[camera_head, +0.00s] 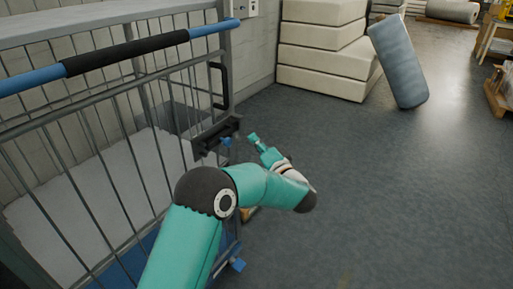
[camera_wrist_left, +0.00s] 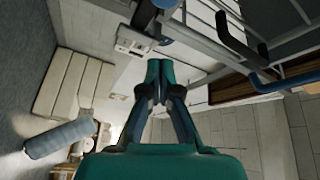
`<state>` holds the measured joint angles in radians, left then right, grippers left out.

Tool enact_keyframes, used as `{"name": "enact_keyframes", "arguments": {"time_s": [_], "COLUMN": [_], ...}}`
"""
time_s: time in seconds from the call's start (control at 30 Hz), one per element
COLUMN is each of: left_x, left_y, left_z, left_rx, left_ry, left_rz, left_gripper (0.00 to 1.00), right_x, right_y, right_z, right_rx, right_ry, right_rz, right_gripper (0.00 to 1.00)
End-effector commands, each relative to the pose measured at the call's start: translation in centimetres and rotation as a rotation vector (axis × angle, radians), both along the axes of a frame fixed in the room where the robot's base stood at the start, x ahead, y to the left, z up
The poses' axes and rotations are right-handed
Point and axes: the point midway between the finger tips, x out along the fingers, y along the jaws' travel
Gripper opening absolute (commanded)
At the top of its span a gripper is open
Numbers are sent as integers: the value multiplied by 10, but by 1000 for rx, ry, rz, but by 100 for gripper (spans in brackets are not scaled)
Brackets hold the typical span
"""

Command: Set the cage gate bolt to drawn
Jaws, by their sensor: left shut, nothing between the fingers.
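The cage gate (camera_head: 120,100) of wire bars stands at the left in the head view. A dark bolt housing (camera_head: 213,137) sits on its right post, with a small blue knob (camera_head: 226,142) at its right end. Whether the bolt is drawn or shot I cannot tell. My left gripper (camera_head: 253,137) is just right of the knob, apart from it in the picture. In the left wrist view the left gripper (camera_wrist_left: 160,68) has its fingers together, with nothing between them. A blue piece (camera_wrist_left: 165,3) shows at the top edge there, partly cut off. My right gripper is not in view.
A blue and black push bar (camera_head: 125,50) crosses the cage top, and a black handle (camera_head: 223,85) is above the bolt. Cream mattresses (camera_head: 322,45) and a leaning grey-blue roll (camera_head: 398,60) stand behind. The floor (camera_head: 400,200) at the right is clear.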

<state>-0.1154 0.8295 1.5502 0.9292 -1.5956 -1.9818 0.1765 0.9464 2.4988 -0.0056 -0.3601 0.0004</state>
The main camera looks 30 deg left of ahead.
Motion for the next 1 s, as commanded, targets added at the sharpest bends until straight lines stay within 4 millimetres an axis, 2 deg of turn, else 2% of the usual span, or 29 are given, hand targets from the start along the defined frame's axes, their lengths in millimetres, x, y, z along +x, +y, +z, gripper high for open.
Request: {"name": "enact_keyframes", "arguments": {"time_s": [0.1,0.3,0.6,1.0], "left_x": [12,29,0,-7], "left_y": [22,52,56,57], "left_z": [3,8,-7,-10], "left_rx": [0,1,1,1], "left_ry": [-2,-1,2,1], "left_rz": [3,3,0,0], "left_gripper": [0,0,0,0], "right_x": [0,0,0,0], "right_y": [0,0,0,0], "right_z": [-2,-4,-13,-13], "right_rx": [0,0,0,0], "right_ry": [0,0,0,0], "right_rz": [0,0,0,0], "right_gripper": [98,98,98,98]}}
